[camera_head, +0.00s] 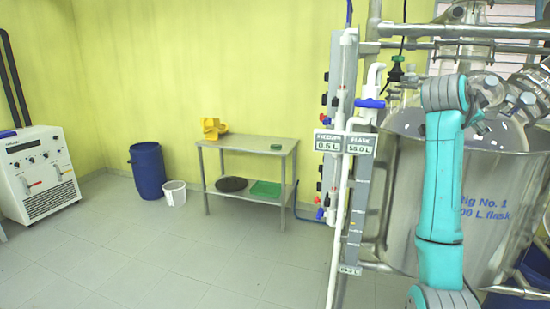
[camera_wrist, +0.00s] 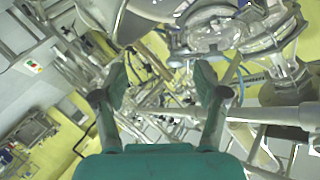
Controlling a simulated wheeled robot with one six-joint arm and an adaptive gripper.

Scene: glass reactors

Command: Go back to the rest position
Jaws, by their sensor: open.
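My teal arm stands raised at the right in the head view, in front of the large steel vessel (camera_head: 490,190) marked "Rig No. 1". The gripper end is not clear in the head view; it is up by the glassware and pipes at the vessel's top. In the wrist view my gripper (camera_wrist: 160,88) is open, its two fingers wide apart. Nothing is between the fingers. Beyond them are glass parts (camera_wrist: 225,30), metal tubes and frame bars. How far these are from the fingertips I cannot tell.
A panel with white pipes and signs (camera_head: 345,144) stands left of my arm. Steel pipes (camera_head: 470,30) cross above the vessel. A steel table (camera_head: 245,145), a blue barrel (camera_head: 147,170), a white bucket (camera_head: 175,193) and a white machine (camera_head: 38,172) stand further off. The floor at left is clear.

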